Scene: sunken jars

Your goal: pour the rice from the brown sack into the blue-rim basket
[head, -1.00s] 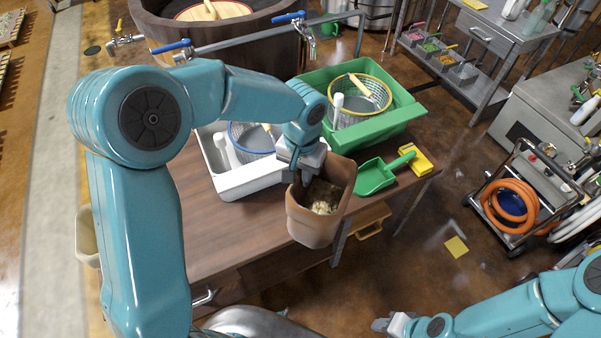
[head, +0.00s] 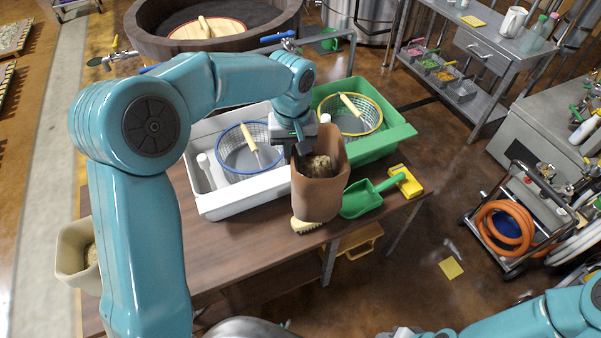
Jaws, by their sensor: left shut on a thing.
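My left gripper (head: 298,145) is shut on the rim of the brown sack (head: 320,190). The sack is held nearly upright, mouth up, with pale rice (head: 316,166) visible inside. The blue-rim basket (head: 240,163) stands in the white tub (head: 240,203), left of the sack, with a yellow-handled tool in it. The sack is in front of the tub's right end and not over the basket. My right gripper (head: 400,333) is mostly cut off at the bottom edge; its jaws cannot be made out.
A yellow-rim basket (head: 366,122) stands in the green tub (head: 393,135), behind and right of the sack. A green scoop (head: 361,199), a yellow block (head: 406,181) and a brush (head: 306,226) lie near the table's front edge. The tabletop (head: 240,252) before the white tub is clear.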

